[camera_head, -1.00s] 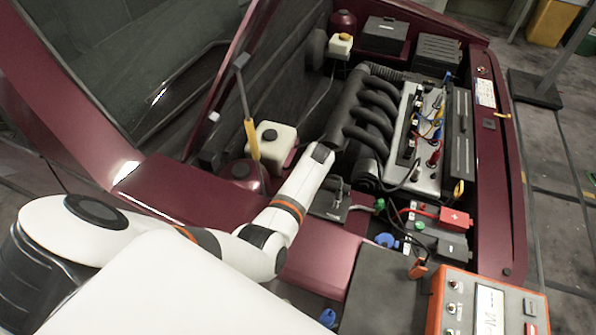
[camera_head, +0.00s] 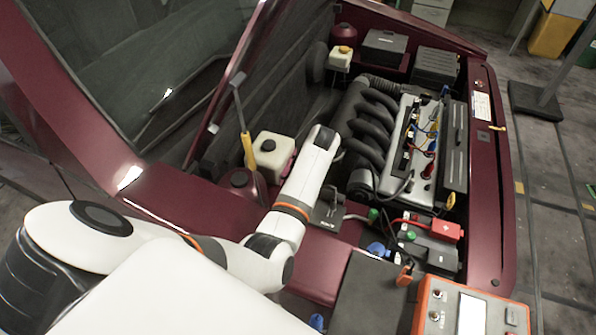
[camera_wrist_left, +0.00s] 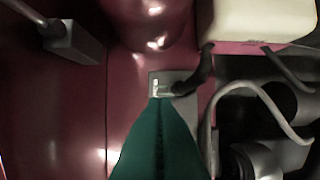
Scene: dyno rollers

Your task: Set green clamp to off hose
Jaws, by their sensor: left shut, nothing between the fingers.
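In the left wrist view, two teal-green fingers of my left gripper (camera_wrist_left: 160,100) lie together along a dark seam, shut and empty. Their tips are close to a small pale fitting (camera_wrist_left: 161,88) at the end of a short black hose (camera_wrist_left: 196,77); I cannot tell if they touch. I cannot single out the green clamp with certainty. My right gripper is out of view.
A cream reservoir (camera_head: 272,154) stands beside the arm and also shows in the left wrist view (camera_wrist_left: 255,20). The engine (camera_head: 362,125), a red-topped battery (camera_head: 438,228) and an orange tester box (camera_head: 428,312) are to the right. A grey block (camera_wrist_left: 75,42) lies left of the fingers.

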